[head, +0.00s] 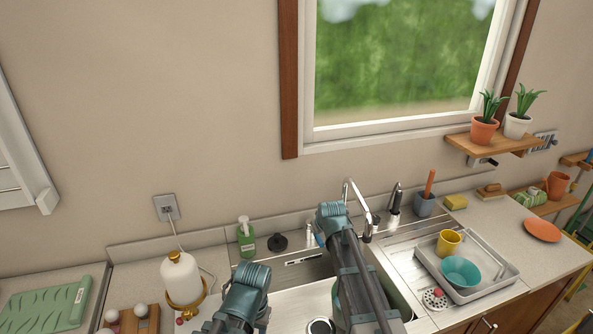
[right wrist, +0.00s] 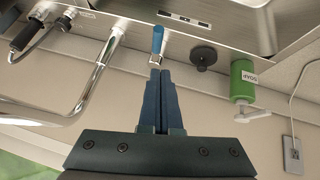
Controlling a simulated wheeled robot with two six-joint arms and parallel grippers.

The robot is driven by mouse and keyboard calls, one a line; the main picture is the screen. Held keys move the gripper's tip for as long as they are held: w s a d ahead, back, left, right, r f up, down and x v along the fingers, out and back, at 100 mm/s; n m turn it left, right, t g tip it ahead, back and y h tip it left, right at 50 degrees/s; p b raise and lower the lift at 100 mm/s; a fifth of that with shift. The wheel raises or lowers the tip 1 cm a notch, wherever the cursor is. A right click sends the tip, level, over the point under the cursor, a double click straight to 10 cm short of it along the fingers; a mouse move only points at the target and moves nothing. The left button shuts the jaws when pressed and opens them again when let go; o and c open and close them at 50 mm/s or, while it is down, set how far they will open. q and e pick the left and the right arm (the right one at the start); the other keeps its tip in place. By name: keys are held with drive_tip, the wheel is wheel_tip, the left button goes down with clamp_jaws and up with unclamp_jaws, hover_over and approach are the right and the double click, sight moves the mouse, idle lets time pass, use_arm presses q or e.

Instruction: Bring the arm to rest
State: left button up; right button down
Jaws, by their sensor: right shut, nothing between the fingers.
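My right gripper (right wrist: 160,76) is shut and empty in the right wrist view, its two dark blue fingers side by side. A small blue-handled item (right wrist: 157,42) shows just beyond the fingertips by the sink edge; I cannot tell how far apart they are. In the head view my right arm (head: 345,262) reaches over the sink toward the back counter, and its fingers are hidden. My left arm (head: 246,290) shows at the bottom, and its gripper is out of view.
The faucet (head: 352,197) stands close right of my right arm. The green soap bottle (head: 246,240) and a black stopper (head: 278,242) are left of it. A white bottle (head: 181,277) is beside my left arm. A grey tray (head: 497,284) with cup and bowl is at the right.

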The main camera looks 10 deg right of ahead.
drive_tip(key=s+a+f+g+b, duration=0.2)
drive_tip(key=s+a+f, duration=0.1)
drive_tip(key=s, duration=0.7)
drive_tip(key=s+a+f+g+b, duration=0.3)
drive_tip(key=s+a+f, duration=0.1)
drive_tip(key=s, duration=0.7)
drive_tip(key=s+a+f+g+h+b, duration=0.1)
drive_tip(key=s+a+f+g+b, duration=0.1)
drive_tip(key=s, duration=0.9)
wheel_tip(320, 180, down, 3)
drive_tip(key=shift+a+r+n+g, duration=0.1)
drive_tip(key=shift+a+n+g, duration=0.25)
drive_tip(key=shift+a, duration=0.55)
